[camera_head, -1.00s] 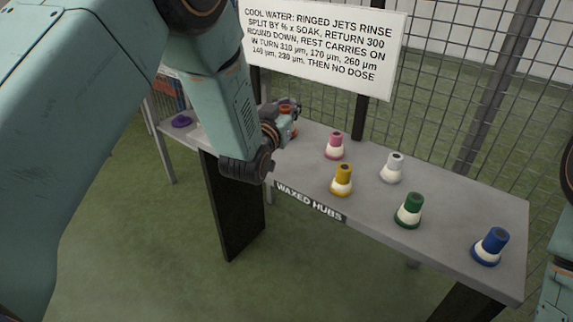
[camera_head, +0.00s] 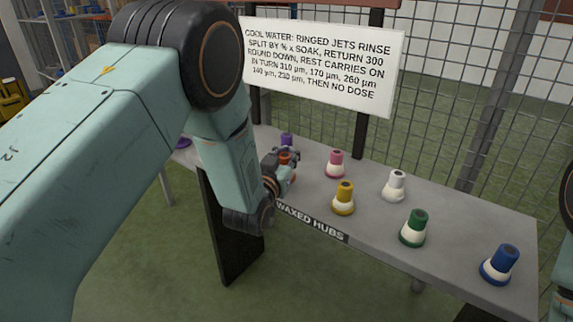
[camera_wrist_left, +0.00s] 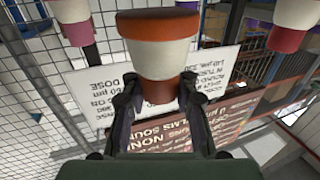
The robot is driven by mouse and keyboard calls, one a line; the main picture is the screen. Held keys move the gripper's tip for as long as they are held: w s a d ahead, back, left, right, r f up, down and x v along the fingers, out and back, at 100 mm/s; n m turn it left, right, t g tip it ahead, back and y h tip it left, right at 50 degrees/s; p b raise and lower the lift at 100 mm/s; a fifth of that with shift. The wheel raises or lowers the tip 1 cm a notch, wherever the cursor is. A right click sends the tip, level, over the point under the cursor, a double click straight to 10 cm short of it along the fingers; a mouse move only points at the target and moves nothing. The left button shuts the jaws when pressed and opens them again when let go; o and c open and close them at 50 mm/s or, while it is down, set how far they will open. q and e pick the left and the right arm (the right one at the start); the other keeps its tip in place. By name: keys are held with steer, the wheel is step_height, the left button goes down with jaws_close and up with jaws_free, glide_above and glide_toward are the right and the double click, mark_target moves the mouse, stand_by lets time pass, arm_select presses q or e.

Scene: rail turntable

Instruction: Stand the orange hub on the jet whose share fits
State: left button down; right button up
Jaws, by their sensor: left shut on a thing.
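My left gripper (camera_wrist_left: 158,100) is shut on the orange hub (camera_wrist_left: 157,42), an orange and white piece that fills the top middle of the left wrist view. In the head view the orange hub (camera_head: 285,157) shows only in part at my left gripper (camera_head: 287,168), above the left part of the table. I cannot tell whether the hub touches the table. The jets are not recognisable in these views. A sign (camera_head: 320,65) behind the table carries text on ringed jets, split by soak, and several µm sizes. My right gripper is not in view.
The grey table (camera_head: 450,215), labelled "WAXED HUBS" (camera_head: 312,222), carries pink (camera_head: 336,164), yellow (camera_head: 343,198), white (camera_head: 395,186), green (camera_head: 413,228) and blue (camera_head: 498,265) hubs. A purple hub (camera_head: 287,141) stands behind my left gripper. A wire fence (camera_head: 440,130) runs behind the table.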

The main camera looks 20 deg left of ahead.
arm_select(q)
steer(key=shift+w+f, duration=0.15)
steer(key=shift+f, duration=0.75)
steer(key=shift+f, duration=0.1)
steer(key=c, duration=1.3)
jaws_free()
steer(key=shift+f, duration=0.1)
steer(key=shift+o, duration=1.3)
